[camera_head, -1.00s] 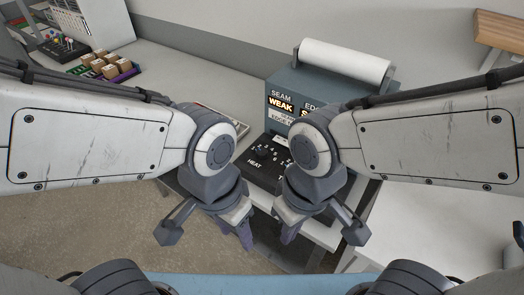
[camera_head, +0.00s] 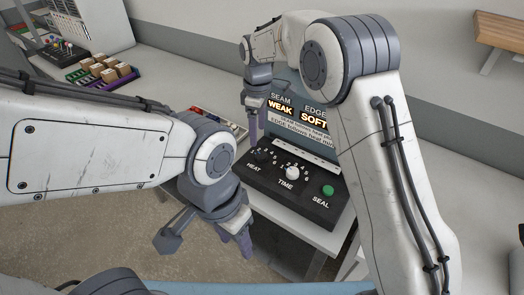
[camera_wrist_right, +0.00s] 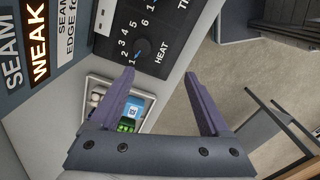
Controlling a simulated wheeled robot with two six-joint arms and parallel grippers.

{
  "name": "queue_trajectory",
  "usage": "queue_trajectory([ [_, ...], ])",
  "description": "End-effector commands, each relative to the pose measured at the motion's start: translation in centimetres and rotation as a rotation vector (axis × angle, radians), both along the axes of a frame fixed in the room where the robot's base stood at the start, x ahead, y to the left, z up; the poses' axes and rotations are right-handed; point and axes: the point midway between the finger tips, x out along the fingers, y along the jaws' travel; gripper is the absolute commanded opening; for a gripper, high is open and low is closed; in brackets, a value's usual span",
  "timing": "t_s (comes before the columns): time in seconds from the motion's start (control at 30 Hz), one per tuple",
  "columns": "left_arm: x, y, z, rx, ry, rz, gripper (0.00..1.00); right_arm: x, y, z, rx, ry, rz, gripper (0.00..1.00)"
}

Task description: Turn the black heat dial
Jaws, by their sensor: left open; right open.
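The black heat dial (camera_head: 262,156) sits at the left of the black control panel (camera_head: 318,208), above the word HEAT. In the right wrist view the dial (camera_wrist_right: 142,46) has a blue pointer mark directed near the 1. My right gripper (camera_head: 252,135) hangs above and behind the dial in the head view, apart from it. In the right wrist view its fingers (camera_wrist_right: 160,95) are spread with nothing between them, and the dial lies beyond the left finger's tip. My left gripper (camera_head: 232,245) is open and empty, low in front of the panel's left side.
A white TIME dial (camera_head: 292,172) and a green SEAL button (camera_head: 328,190) share the panel. Lit signs (camera_head: 281,106) read SEAM WEAK and EDGE SOFT. A tray of small items (camera_head: 217,122) lies left of the machine. Small boxes (camera_head: 105,73) stand farther left.

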Motion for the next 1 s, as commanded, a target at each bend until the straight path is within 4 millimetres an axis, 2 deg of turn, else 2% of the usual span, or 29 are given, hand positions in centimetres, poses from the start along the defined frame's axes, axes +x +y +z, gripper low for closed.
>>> queue_trajectory([
  [0.03,0.0,0.0,-0.1,0.000,0.000,0.000,0.50,1.4,-0.4,-1.1,-0.005,0.001,0.024,0.80],
  [0.1,0.0,0.0,-0.2,0.000,0.000,0.000,0.50,2.6,-0.8,-1.9,-0.008,0.001,0.053,0.80],
  [0.2,0.0,0.0,-0.1,0.000,0.000,0.000,0.50,3.4,-1.0,-2.5,-0.010,0.000,0.076,0.80],
  [0.37,0.0,0.0,0.3,0.000,0.000,0.000,0.50,3.4,-1.1,-3.9,-0.011,0.003,0.082,0.80],
  [0.8,0.0,0.0,2.3,0.000,0.000,0.001,0.50,3.4,-1.1,-11.4,-0.010,0.002,0.080,0.80],
  [1.0,0.0,0.0,2.6,0.000,0.000,0.001,0.50,3.4,-1.0,-12.8,-0.009,-0.001,0.080,0.80],
])
